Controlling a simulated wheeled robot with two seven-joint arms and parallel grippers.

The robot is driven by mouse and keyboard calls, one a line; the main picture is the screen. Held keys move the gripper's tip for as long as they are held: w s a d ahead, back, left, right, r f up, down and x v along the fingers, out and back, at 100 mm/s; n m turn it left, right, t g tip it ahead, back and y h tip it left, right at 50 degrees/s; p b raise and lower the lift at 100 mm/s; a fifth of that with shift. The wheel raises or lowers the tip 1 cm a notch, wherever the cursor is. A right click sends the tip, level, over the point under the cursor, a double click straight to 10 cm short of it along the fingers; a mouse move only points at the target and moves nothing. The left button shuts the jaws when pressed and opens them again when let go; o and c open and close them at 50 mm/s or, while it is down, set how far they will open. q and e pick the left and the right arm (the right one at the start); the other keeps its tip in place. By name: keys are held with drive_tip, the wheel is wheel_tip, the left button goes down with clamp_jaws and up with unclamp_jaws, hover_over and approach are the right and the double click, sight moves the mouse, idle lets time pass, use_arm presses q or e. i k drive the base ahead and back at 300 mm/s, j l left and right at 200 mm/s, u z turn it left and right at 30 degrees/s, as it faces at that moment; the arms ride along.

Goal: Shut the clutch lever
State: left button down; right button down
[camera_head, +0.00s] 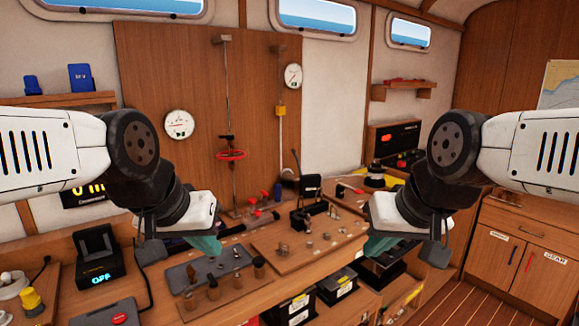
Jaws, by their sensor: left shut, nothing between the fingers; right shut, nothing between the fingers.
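I cannot tell for certain which handle is the clutch lever. A thin upright black lever (297,166) stands near the black device on the workbench. Small red-handled levers (265,195) sit to its left, at the foot of the wooden panel. My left gripper (206,245) is shut and empty, above the bench to the left of these levers and nearer to me. My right gripper (378,246) is shut and empty, above the bench to their right. Both grippers are apart from the levers.
A red handwheel (230,155) is on a vertical rod against the wooden panel (165,75). Small knobs and fittings stand on boards (290,262) between my grippers. A black box with a lit display (97,260) is at left. Black batteries (337,284) sit below the bench.

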sight(294, 153)
drive_tip(key=k+j+z, duration=0.3)
drive_tip(key=k+j, duration=0.35)
drive_tip(key=i+l+u, duration=0.2)
drive_tip(key=i+l, duration=0.15)
drive_tip(key=i+l+u, duration=0.2)
drive_tip(key=i+l, duration=0.25)
drive_tip(key=i+l+u, duration=0.2)
drive_tip(key=i+l, duration=0.15)
drive_tip(key=l, duration=0.15)
drive_tip(key=i+l+u, duration=0.15)
drive_tip(key=i+l, duration=0.2)
drive_tip(key=l, duration=0.2)
